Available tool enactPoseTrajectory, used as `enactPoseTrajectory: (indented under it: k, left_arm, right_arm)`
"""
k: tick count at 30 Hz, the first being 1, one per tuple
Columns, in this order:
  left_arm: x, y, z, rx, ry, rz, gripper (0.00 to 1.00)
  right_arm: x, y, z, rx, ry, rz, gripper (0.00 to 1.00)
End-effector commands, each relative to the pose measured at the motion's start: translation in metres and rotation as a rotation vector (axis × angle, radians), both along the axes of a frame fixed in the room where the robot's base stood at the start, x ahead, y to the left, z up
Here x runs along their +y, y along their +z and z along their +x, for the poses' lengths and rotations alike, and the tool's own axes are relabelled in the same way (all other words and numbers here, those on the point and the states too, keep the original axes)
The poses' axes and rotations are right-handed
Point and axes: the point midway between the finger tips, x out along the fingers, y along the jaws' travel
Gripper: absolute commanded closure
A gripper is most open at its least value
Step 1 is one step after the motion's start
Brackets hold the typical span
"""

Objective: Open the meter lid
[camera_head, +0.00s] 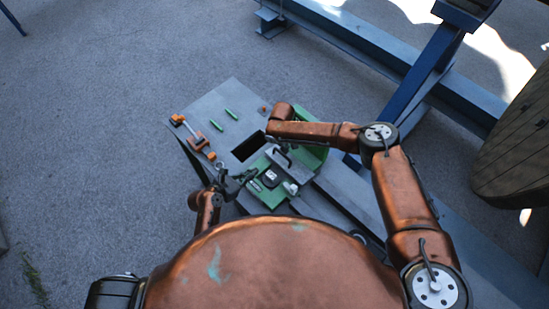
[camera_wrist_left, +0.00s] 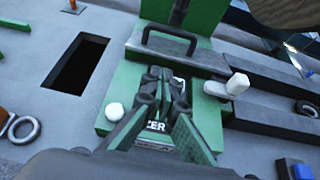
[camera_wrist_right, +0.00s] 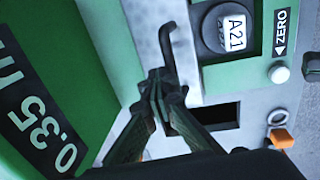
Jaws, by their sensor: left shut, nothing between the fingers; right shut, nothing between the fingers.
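The meter is a green box on the grey bench. A grey lid plate (camera_head: 291,167) with a black bar handle (camera_head: 282,156) lies across it; the handle shows in the left wrist view (camera_wrist_left: 170,40). Beside the plate a round counter reading A21 (camera_wrist_right: 230,27) is visible. I cannot tell the lid's exact angle. My left gripper (camera_head: 232,183) is shut and empty, left of the meter; its fingers (camera_wrist_left: 165,88) cover part of the meter in its wrist view. My right gripper (camera_wrist_right: 165,88) is shut and empty, close to the black handle; in the head view its fingers are largely hidden.
A green upright block (camera_head: 312,145) marked 0.35 stands beside the meter. A dark rectangular opening (camera_head: 248,146) lies in the grey bench (camera_head: 215,104). A white knob (camera_wrist_left: 237,84) sits near the plate. Orange-ended hardware (camera_head: 197,140) and green bars (camera_head: 217,125) lie at the left.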

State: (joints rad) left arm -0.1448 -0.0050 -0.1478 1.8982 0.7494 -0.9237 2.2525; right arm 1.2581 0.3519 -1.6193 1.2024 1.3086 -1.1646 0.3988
Motion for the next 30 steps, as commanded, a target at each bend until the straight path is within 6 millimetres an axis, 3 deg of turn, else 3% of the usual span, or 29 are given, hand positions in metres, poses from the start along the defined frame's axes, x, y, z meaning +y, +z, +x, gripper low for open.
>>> enactPoseTrajectory:
  k: [5,18,30]
  left_arm:
    - [-0.012,-0.005,0.008,0.015,-0.002,-0.014,1.00]
    - [-0.066,-0.044,0.063,0.012,-0.004,-0.009,1.00]
    - [-0.091,-0.032,0.088,0.013,-0.001,-0.010,1.00]
  right_arm:
    - [0.000,0.000,0.000,0.000,0.000,0.000,1.00]
    - [0.000,0.000,0.000,0.000,0.000,0.000,1.00]
    - [0.000,0.000,0.000,0.000,0.000,0.000,1.00]
